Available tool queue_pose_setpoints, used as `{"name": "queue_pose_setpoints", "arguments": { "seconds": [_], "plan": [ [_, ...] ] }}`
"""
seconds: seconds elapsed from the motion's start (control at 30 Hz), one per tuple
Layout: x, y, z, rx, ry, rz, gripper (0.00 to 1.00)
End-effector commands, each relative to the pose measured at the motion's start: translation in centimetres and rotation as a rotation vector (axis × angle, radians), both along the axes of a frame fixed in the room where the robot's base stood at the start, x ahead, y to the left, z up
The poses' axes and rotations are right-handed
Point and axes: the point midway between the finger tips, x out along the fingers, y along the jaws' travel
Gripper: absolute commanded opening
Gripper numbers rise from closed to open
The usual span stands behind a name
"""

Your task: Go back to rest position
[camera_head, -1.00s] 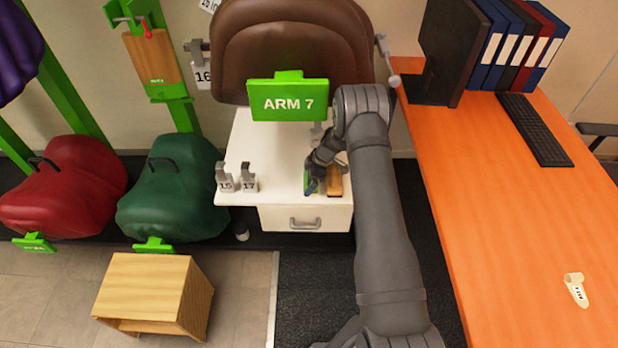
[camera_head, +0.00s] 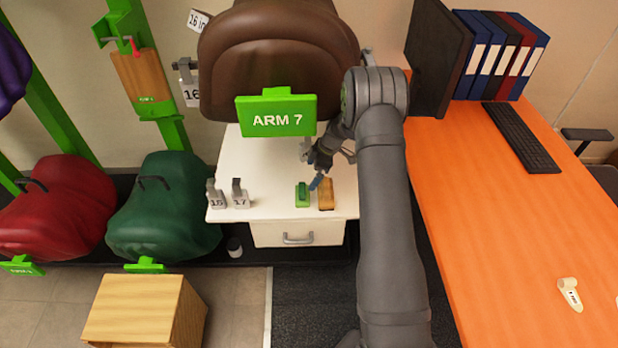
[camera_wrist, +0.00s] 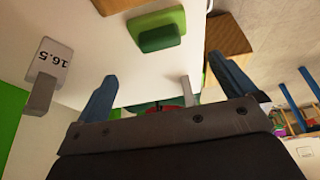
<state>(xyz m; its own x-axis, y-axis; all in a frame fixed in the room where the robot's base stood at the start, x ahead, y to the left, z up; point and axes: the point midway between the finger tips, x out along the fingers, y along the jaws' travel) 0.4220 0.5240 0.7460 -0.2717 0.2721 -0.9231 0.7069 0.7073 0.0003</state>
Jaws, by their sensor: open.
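My gripper (camera_head: 318,172) is open and empty, just above the white cabinet top (camera_head: 262,165). In the wrist view its two blue fingers (camera_wrist: 170,90) stand wide apart with nothing between them. A green block with a darker green grip (camera_head: 303,194) lies on the cabinet top, in front of and left of the fingers, apart from them. It also shows in the wrist view (camera_wrist: 160,32). A brown wooden block (camera_head: 325,194) lies to its right, partly in the wrist view (camera_wrist: 228,33).
Grey tagged gauges (camera_head: 216,197) and (camera_head: 240,197) stand on the cabinet's left. A green "ARM 7" sign (camera_head: 276,116) and a brown saddle (camera_head: 270,60) are behind. An orange desk (camera_head: 500,210) lies right. Red (camera_head: 55,210) and green (camera_head: 165,210) saddles are at left.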

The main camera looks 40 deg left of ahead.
Motion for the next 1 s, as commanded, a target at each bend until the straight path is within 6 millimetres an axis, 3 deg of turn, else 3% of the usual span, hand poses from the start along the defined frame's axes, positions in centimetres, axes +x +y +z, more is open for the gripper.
{"name": "queue_pose_setpoints", "arguments": {
  "seconds": [0.47, 0.67, 1.0],
  "plan": [
    [-0.1, 0.1, -0.3, -0.001, 0.001, 0.0, 1.0],
    [-0.9, 0.8, -3.0, -0.002, 0.003, 0.0, 1.0],
    [-2.8, 2.6, -9.2, -0.002, 0.002, 0.001, 1.0]
  ]
}}
